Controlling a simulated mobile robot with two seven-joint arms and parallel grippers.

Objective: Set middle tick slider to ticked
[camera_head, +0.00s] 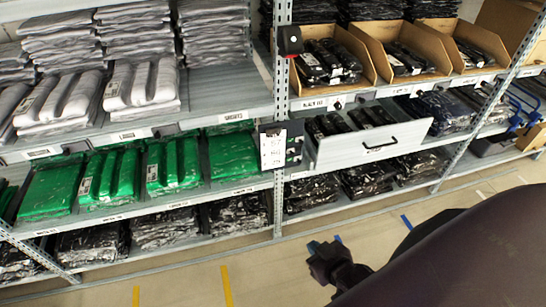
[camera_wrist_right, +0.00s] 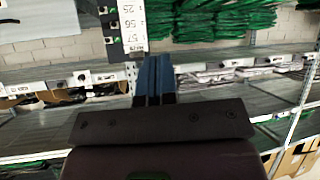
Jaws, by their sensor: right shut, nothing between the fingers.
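A dark panel (camera_head: 294,145) with a white number sheet (camera_head: 273,149) hangs on the rack's upright post. Small sliders sit in a column beside the sheet; the positions of the sliders, including the middle one, are too small to tell. In the right wrist view, which appears upside down, the sheet (camera_wrist_right: 132,28) and the slider column (camera_wrist_right: 110,30) show at the top edge, cut off. My right gripper (camera_head: 316,247) is shut and empty, in front of and below the panel, apart from it. Its blue fingers (camera_wrist_right: 153,78) lie together. My left gripper is not in view.
Shelves (camera_head: 230,113) hold grey and green folded garments on the left. Open cardboard boxes (camera_head: 335,62) and a pulled-out grey drawer (camera_head: 375,143) with a black handle are right of the post. The drawer juts out beside the panel. The floor (camera_head: 190,282) in front is clear.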

